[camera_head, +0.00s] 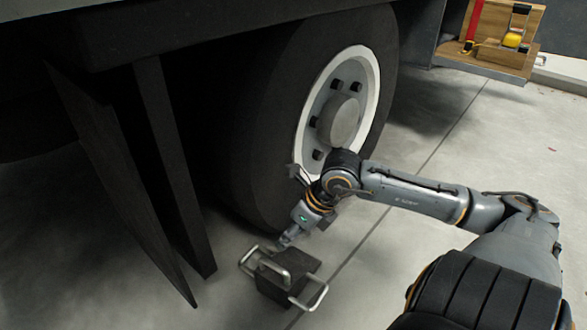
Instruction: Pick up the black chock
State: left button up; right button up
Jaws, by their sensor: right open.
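The black chock (300,263) sits on the concrete floor at the bottom centre, in front of the truck tyre. It is a dark block with silver bar handles (314,302) on its sides. My right gripper (288,239) is just above the chock's far side, pointing down and left, close to the handles. It is open, and its small fingers partly blend with the tyre and floor. I cannot tell whether it touches a handle. My left gripper is not in view.
The truck's large black tyre (262,125) with its white-rimmed wheel stands right behind my gripper. Dark mud flaps (172,165) hang at the left. A wooden tool box (500,50) is at the top right. The floor at lower left is clear.

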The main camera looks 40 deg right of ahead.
aim_at(281, 277)
jog(key=k+j, duration=0.25)
jog(key=k, duration=0.25)
jog(key=k+j, duration=0.2)
jog(key=k, duration=0.25)
jog(key=k+j, duration=0.25)
jog(key=k, duration=0.25)
